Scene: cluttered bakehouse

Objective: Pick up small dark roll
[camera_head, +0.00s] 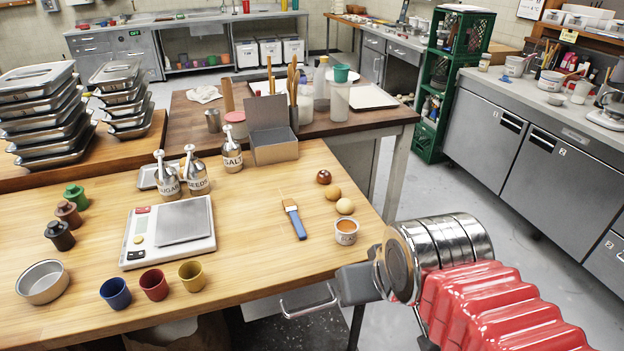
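The small dark roll (324,177) is round and dark brown with a pale spot on top. It sits on the right side of the wooden table (262,202), near the back right edge. Two lighter rolls lie just in front of it: a tan one (333,193) and a paler one (345,206). My arm, with red bellows and metal rings, fills the lower right. A grey block at its left end is beside the table's front right corner, well apart from the dark roll. I cannot make out any gripper fingers or anything held.
A small labelled cup (346,232) and a blue-handled brush (294,219) lie near the rolls. An open cardboard box (273,143) and a salt bottle (232,152) stand behind them. A scale (170,232) stands further left. The tabletop right of the scale is mostly clear.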

